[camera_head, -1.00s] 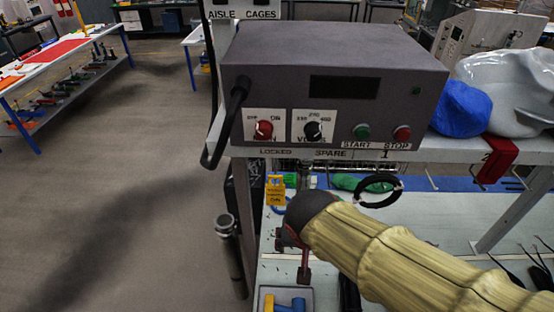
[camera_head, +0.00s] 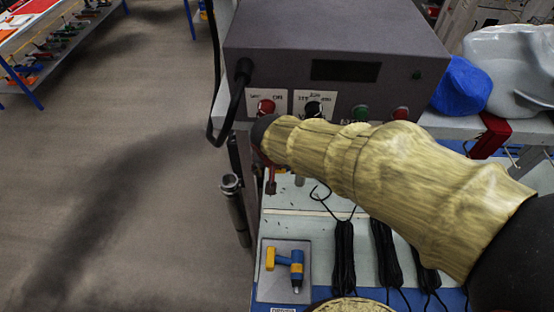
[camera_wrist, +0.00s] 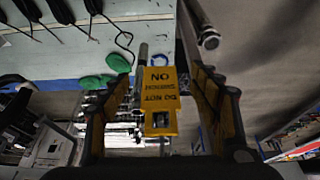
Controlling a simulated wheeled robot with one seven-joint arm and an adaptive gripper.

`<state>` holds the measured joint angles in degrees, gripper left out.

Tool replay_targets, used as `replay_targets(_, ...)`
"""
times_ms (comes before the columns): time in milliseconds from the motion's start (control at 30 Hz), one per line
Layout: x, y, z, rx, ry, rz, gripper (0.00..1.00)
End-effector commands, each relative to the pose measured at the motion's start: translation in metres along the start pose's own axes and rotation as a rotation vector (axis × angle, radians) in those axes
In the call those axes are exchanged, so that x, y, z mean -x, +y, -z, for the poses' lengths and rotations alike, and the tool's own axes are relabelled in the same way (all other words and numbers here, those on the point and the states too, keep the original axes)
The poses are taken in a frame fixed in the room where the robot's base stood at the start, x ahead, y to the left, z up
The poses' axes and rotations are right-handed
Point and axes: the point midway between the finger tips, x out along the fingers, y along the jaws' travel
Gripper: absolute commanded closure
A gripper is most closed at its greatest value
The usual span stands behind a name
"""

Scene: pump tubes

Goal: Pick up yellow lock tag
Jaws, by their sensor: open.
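The yellow lock tag (camera_wrist: 159,88) hangs in the middle of the wrist view, its printed lettering upside down. It lies between the two spread fingers of my gripper (camera_wrist: 157,78), with a visible gap on each side. My gripper is open and holds nothing. How far the tag sits in depth between the fingertips is hard to tell. In the head view my sleeved arm covers the place of the tag, so the tag is hidden there.
A grey control box (camera_head: 330,35) with knobs and buttons stands above my arm. A blue and yellow drill (camera_head: 285,262) lies on a tray below. Black cable bundles (camera_head: 343,255) are on the bench, and a metal cylinder (camera_head: 235,205) stands at its left. Green pads (camera_wrist: 117,63) show near the tag.

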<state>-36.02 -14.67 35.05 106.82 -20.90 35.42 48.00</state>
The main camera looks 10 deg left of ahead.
Motion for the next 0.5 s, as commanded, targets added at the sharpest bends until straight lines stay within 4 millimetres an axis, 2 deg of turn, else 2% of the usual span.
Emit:
replay_targets(167,-0.004,0.001,0.011,-0.002,-0.001,-0.001,0.38)
replay_targets(367,-0.016,0.001,0.041,-0.002,-0.001,-0.001,0.38)
replay_targets(500,-0.037,0.001,0.038,0.000,-0.003,-0.001,0.38)
